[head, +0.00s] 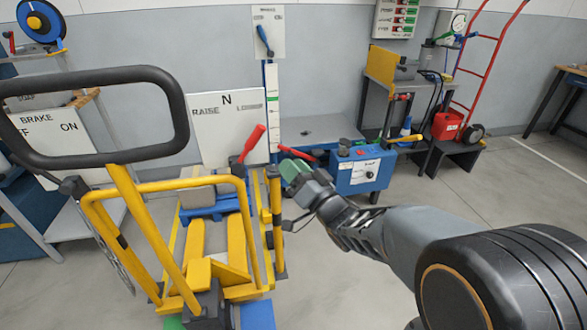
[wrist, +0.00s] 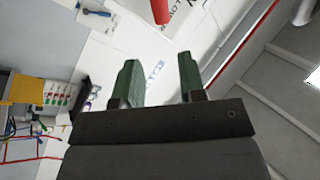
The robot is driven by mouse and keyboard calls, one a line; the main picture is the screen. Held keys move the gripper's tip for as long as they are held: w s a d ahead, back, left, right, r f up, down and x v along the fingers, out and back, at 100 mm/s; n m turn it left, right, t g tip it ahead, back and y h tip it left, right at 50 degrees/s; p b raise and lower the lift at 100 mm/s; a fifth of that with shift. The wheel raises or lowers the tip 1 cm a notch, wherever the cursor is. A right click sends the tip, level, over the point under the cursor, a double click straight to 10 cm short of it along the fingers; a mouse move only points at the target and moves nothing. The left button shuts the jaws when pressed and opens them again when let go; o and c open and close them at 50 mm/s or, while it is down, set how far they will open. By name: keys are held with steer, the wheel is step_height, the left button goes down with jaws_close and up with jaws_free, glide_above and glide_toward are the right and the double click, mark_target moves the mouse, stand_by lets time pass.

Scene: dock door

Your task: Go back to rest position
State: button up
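My gripper (head: 294,172) is held out in front of me at the end of my arm, right of the yellow-framed machine. In the wrist view its two green fingers (wrist: 157,78) are apart with nothing between them. A lever with a red handle (head: 252,144) stands in front of the white RAISE/LOWER panel (head: 228,128), up and left of my gripper. A red grip also shows beyond the fingers in the wrist view (wrist: 160,10), apart from them. A second red handle (head: 298,154) lies just behind my gripper.
The yellow frame (head: 165,185) with its black loop handle (head: 183,110) fills the left. A blue box (head: 362,172) stands close behind my gripper and forearm. A red jerrycan (head: 447,125) and a red hand truck (head: 480,65) stand farther right. The right floor is clear.

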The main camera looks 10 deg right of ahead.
steer(key=d+r+m+g+h+p, duration=0.2)
steer(key=d+r+g+h+p, duration=0.2)
steer(key=d+r+h+p, duration=0.6)
steer(key=s+r+n+g+h+p, duration=0.1)
steer(key=s+r+g+p, duration=0.1)
steer(key=s+g+p, duration=0.8)
steer(key=s+p, duration=0.3)
steer(key=s, duration=0.3)
steer(key=shift+s+a+n+g+h+p, duration=0.15)
steer(key=shift+a+n+g+h+p, duration=0.15)
steer(key=shift+a+n+h, duration=0.1)
stand_by(2.0)
